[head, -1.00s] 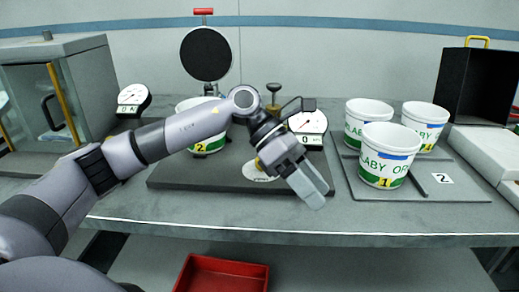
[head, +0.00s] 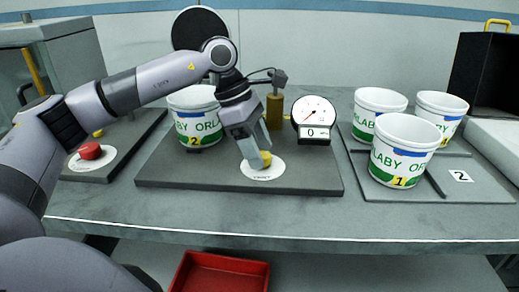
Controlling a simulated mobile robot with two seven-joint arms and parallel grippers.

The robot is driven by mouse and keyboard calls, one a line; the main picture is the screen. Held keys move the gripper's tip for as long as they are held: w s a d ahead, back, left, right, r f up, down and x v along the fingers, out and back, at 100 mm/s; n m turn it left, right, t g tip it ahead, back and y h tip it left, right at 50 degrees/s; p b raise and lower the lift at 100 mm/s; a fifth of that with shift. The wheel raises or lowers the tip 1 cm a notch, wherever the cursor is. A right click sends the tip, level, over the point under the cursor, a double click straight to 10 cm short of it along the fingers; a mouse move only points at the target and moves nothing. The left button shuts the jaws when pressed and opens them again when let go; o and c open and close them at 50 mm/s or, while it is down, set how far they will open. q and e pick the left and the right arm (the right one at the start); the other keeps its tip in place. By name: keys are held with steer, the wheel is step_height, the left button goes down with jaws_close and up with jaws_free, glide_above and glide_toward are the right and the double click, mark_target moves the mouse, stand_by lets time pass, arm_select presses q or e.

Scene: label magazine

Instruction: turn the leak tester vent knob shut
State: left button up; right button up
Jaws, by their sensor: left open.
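The leak tester is a dark grey base plate (head: 310,178) in the middle of the bench. Its yellow vent knob (head: 266,159) sits on a white round dial plate (head: 262,173) near the plate's front edge. My left gripper (head: 257,152) points down at the knob, its fingers open, with the tips at the knob. The fingers cover part of the knob, so I cannot tell whether they touch it or how it is turned. A round gauge (head: 314,113) with a "0" display stands behind, to the right. My right gripper is not in view.
A white tub (head: 195,122) stands on the tester's left, with a brass post (head: 274,110) behind the gripper. Several tubs, one labelled 1 (head: 403,152), stand on a grey tray at right. A red button (head: 89,151) is at left. A red bin (head: 222,273) is below.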

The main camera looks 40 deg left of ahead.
arm_select(q)
steer(key=shift+d+f, duration=0.15)
steer(key=shift+f, duration=0.2)
steer(key=shift+w, duration=0.1)
steer(key=c, duration=1)
steer(key=shift+c, duration=0.2)
